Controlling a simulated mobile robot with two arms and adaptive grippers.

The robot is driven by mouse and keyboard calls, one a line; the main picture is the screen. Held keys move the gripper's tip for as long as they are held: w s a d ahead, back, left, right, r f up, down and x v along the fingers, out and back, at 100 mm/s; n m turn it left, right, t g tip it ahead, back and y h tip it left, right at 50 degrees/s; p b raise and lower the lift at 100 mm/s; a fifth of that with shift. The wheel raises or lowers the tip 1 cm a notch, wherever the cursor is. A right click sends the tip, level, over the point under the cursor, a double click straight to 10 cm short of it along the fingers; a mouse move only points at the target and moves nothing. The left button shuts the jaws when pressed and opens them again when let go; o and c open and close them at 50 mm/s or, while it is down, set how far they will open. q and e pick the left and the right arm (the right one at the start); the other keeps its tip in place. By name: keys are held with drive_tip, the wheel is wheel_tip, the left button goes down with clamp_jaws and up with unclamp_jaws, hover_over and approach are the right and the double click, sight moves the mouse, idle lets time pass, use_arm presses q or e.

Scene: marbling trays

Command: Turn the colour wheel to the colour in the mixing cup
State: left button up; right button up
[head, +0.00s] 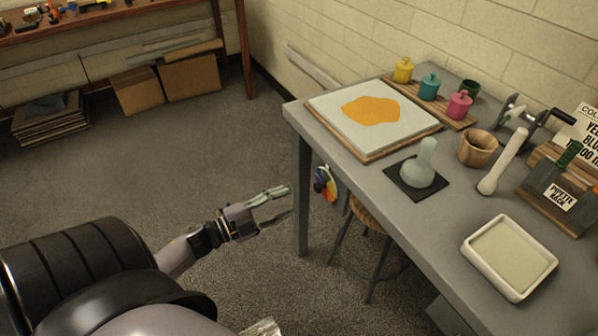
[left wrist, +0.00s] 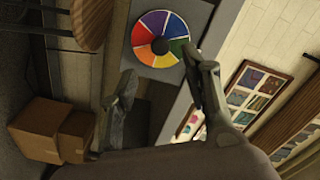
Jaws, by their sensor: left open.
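In the left wrist view the wheel (left wrist: 153,27) shows red, orange, yellow, green, blue and purple sectors around a dark hub. My left gripper (head: 287,203) is open and empty, to the left of the wheel in the head view and apart from it. In the left wrist view its fingers (left wrist: 158,68) point towards the wheel. A dark green open cup (head: 469,88) stands at the table's back; I cannot tell whether it is the mixing cup or what colour is inside.
The grey table (head: 375,205) holds a tray with an orange patch (head: 415,120), yellow, teal and pink pots, a wooden bowl (head: 479,148), a muller (head: 418,168) and a white tray (head: 510,292). A stool (head: 368,214) stands underneath.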

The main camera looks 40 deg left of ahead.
use_arm(q)
drive_tip(key=shift+v, duration=1.2)
